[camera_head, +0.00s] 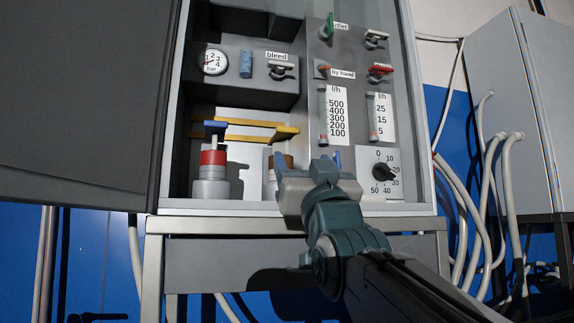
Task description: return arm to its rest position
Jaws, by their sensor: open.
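My gripper (307,172) is in front of the lower middle of the open cabinet (294,209), at the end of my arm, which reaches in from the lower right. Its jaws are apart, with nothing visible between them. The gripper partly hides a brown-topped fitting (270,172) behind it. I cannot tell how far the gripper is from the fitting and the panel.
The cabinet door (75,105) stands open at the left. Inside are a gauge (215,62), yellow bars (245,131), a red-banded fitting (212,172), flow meters (324,115) and a black dial knob (384,172). Pale hoses (509,190) hang at the right beside a grey cabinet (510,90).

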